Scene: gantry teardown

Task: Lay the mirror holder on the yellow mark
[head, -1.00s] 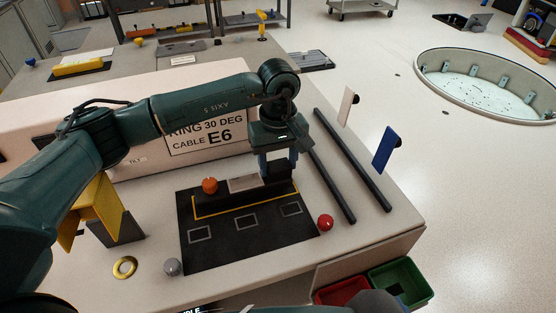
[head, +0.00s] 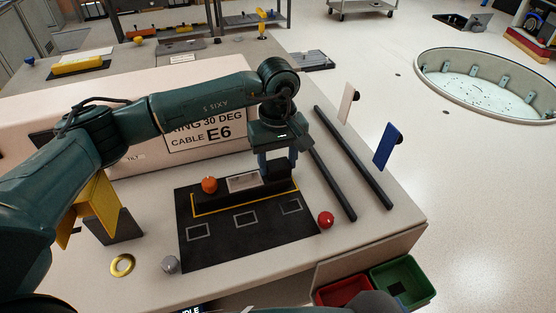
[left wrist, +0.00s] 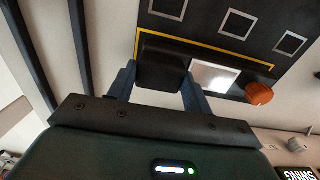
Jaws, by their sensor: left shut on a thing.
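The mirror holder is a long black bar with a bright square mirror plate (head: 243,182) and an orange knob (head: 209,185) at its left end. My left gripper (head: 279,171) is shut on the black block at its right end. The left wrist view shows the two fingers (left wrist: 160,88) on either side of that block, with the mirror plate (left wrist: 213,78) beside it. The yellow mark (head: 246,204) is a thin outline on a black mat; the holder is over it and hides its far part. I cannot tell whether the holder touches the mat. My right gripper is not seen.
The black mat (head: 215,250) also bears several white squares. A red ball (head: 326,219) is at its right edge; a grey ball (head: 170,264) and yellow ring (head: 122,265) are at front left. Two dark rails (head: 352,165) lie right. A long pale box (head: 45,105) stands behind.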

